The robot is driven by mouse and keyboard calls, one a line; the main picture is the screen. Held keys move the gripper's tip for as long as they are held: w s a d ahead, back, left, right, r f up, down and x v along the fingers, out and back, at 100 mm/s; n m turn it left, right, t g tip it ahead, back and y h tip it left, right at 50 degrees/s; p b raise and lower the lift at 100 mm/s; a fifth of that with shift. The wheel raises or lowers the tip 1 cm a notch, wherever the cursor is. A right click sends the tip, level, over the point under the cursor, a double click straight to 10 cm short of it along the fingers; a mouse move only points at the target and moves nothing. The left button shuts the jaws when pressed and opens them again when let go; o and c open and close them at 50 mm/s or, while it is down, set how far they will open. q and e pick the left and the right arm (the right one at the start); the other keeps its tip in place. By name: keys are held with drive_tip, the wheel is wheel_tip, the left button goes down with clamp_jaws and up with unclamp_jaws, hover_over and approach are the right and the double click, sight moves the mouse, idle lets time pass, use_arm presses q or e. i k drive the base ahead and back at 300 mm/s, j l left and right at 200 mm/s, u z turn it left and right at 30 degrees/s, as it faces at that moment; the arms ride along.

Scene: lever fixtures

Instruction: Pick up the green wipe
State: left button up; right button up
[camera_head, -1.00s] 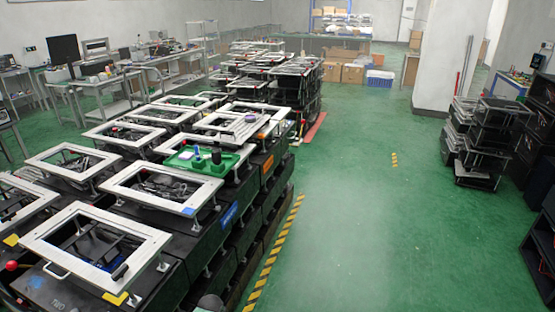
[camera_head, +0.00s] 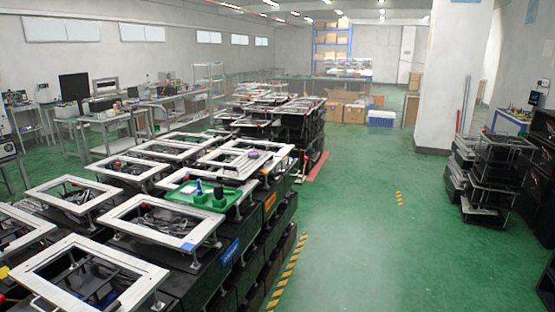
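I cannot make out a separate green wipe. A green tray (camera_head: 180,197) lies on one of the white-framed fixtures in the left half of the head view. A small blue bottle (camera_head: 198,190) and a dark upright item (camera_head: 218,195) stand on it. Any green cloth there blends with the tray or is too small to tell. Neither of my grippers is in view.
Rows of dark fixtures with white frames (camera_head: 160,222) fill the left side. A striped floor line (camera_head: 287,272) runs along their right edge. The green floor (camera_head: 370,240) is open to the right. Stacked dark fixtures (camera_head: 490,180) stand near the right wall.

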sight(188, 191)
drive_tip(key=i+l+u, duration=0.1)
drive_tip(key=i+u, duration=0.15)
drive_tip(key=i, duration=0.6)
drive_tip(key=i+l+u, duration=0.35)
drive_tip(key=i+l, duration=0.15)
drive_tip(key=i+l+u, duration=0.2)
drive_tip(key=l, duration=0.2)
drive_tip(key=i+l+u, duration=0.2)
drive_tip(key=l, duration=0.15)
drive_tip(key=i+l+u, duration=0.2)
drive_tip(key=l, duration=0.2)
drive_tip(key=i+l+u, duration=0.15)
drive_tip(key=l, duration=0.25)
